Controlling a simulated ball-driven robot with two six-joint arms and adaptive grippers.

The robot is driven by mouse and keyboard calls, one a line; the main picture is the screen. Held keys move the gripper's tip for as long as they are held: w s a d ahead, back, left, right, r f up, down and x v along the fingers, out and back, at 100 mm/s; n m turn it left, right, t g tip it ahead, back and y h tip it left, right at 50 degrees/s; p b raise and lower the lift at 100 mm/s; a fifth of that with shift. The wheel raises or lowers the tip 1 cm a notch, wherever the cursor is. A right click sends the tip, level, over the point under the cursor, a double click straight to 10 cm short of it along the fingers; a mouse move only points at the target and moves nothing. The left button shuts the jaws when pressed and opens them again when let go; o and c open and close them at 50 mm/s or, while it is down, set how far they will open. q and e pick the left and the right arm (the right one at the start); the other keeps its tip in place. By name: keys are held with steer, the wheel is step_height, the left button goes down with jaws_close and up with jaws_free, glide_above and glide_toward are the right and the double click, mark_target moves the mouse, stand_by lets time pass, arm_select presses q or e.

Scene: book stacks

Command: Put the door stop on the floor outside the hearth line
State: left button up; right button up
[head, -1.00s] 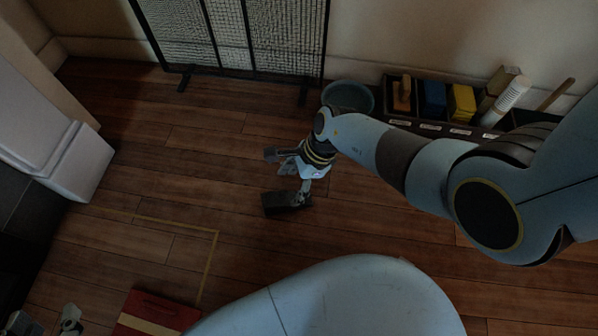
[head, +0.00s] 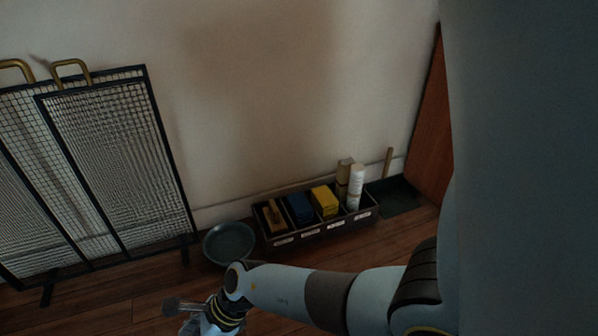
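My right gripper (head: 193,319) is at the bottom edge of the head view, low over the wooden floor and left of my forearm. Only part of it shows, with one grey finger visible and the rest cut off by the frame, so its opening and any hold cannot be told. I see no door stop now. The hearth line is out of view. My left gripper is out of view.
A mesh fire screen (head: 115,165) stands at the left. A round bowl (head: 229,243) sits by the wall. Right of it, a compartment box (head: 322,229) holds a brush, blue and yellow items. A dark tray (head: 396,196) with a handle lies beyond it. Floor (head: 100,315) shows below the screen.

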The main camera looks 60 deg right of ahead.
steer(key=s+d+r+m+t+h, duration=0.2)
steer(key=d+r+m+t, duration=0.2)
steer(key=r+m, duration=0.5)
steer(key=s+d+r+m+t+h, duration=0.1)
steer(key=d+r+m+t, duration=0.35)
steer(key=m, duration=0.95)
steer(key=s+d+r+m+g+h, duration=0.1)
steer(key=s+d+r+m, duration=0.1)
steer(key=s+m, duration=0.5)
steer(key=s+d+r+m+g+h, duration=0.2)
steer(key=s+r+m, duration=0.2)
steer(key=m, duration=1)
steer(key=s, duration=0.2)
steer(key=shift+s+d+r+m, duration=0.25)
steer(key=shift+s+r+m, duration=0.1)
steer(key=shift+m, duration=0.05)
